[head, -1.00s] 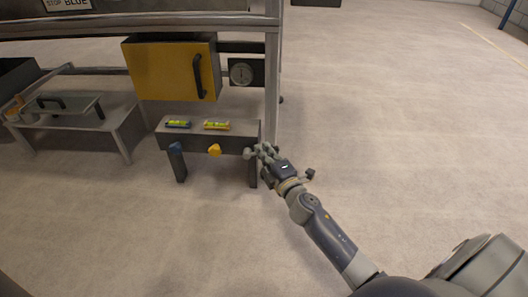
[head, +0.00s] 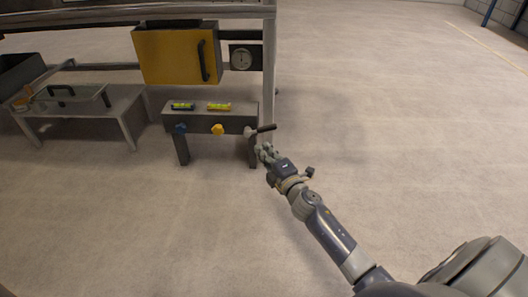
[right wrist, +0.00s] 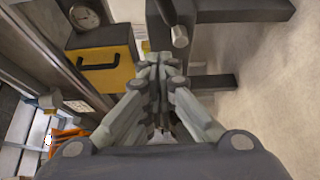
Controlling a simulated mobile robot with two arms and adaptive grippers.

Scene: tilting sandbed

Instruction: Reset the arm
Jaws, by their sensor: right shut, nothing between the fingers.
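My right gripper (head: 265,152) is shut and empty. It is just in front of the right end of a dark control bench (head: 238,117), a little below a grey lever with a dark handle (head: 263,129). In the right wrist view the closed fingers (right wrist: 157,75) point at the bench, and the lever (right wrist: 179,36) shows just beyond them to the right. My left gripper is not in view.
A yellow cabinet (head: 170,55) with a dark handle and a round gauge (head: 241,59) are above and behind the bench. A low grey table (head: 115,101) with a handled lid stands to the left. The floor on the right (head: 400,120) is clear.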

